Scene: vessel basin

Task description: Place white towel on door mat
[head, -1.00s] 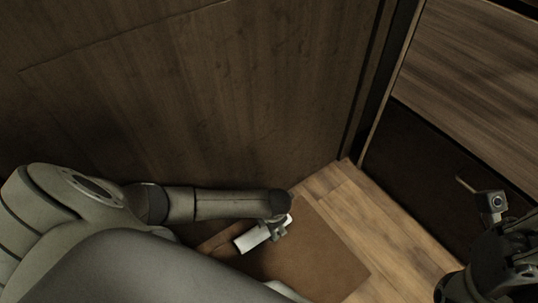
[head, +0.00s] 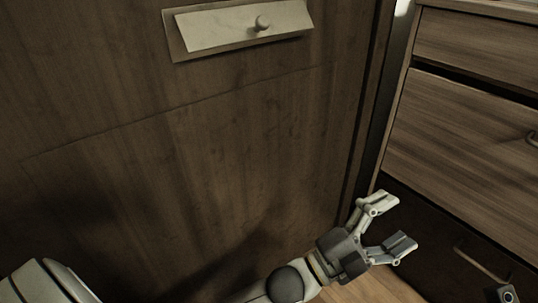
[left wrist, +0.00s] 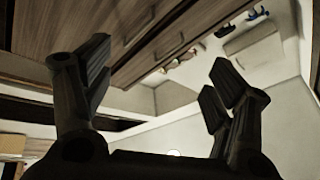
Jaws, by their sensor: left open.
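My left gripper (head: 393,224) is open and empty, raised in front of the wooden cabinet at the right in the head view. In the left wrist view its two dark fingers (left wrist: 160,75) stand wide apart with nothing between them. The white towel and the brown door mat are outside both current views. Only a small part of my right arm's end (head: 508,293) shows at the lower right corner; its fingers cannot be made out.
A wooden door panel (head: 190,160) with a pale plate and knob (head: 262,22) fills the left and middle. Wooden drawers (head: 455,140) with handles stand close at the right. A strip of wood floor (head: 375,290) shows at the bottom.

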